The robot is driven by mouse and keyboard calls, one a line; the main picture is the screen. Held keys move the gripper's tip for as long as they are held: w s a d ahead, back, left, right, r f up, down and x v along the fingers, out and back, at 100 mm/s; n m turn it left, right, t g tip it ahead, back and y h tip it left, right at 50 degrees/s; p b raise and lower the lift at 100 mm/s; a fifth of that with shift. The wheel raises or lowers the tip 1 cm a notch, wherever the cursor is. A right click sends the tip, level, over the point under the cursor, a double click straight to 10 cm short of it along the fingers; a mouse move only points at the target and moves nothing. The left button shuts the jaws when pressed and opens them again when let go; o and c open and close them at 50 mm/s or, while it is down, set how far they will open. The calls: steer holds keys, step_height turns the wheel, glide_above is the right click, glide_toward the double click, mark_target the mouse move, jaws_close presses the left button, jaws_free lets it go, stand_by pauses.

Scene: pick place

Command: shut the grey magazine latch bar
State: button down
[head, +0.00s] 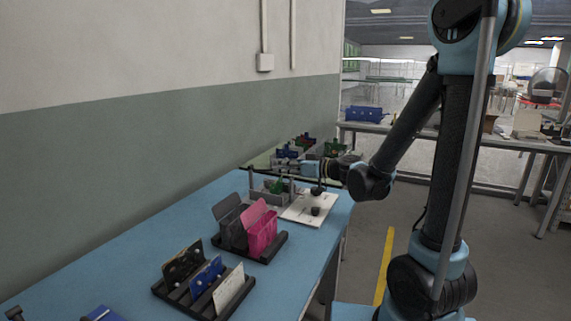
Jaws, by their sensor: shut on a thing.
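The grey magazine (268,196) stands at the far end of the blue table, with upright posts and green pieces showing in it. My gripper (285,165) reaches in from the right, above the magazine, at the height of the post tops. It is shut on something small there. This appears to be the grey latch bar, but it is too small and too covered by my gripper to make out clearly. I cannot tell the bar's exact angle or whether it touches the far post.
A white board (298,212) with black knobs lies beside the magazine. Nearer are a black rack with a pink holder (262,232) and a dark holder, then a slotted rack (238,307) with several boards. Coloured parts (333,147) sit behind my gripper. The wall borders the table's left.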

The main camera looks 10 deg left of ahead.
steer(key=shift+w+d+f, duration=0.15)
steer(key=shift+d+f, duration=0.1)
steer(key=shift+f, duration=0.45)
steer(key=c, duration=1.8)
jaws_free()
steer(key=shift+w, duration=0.1)
steer(key=shift+v, duration=6)
steer(key=shift+f, duration=0.1)
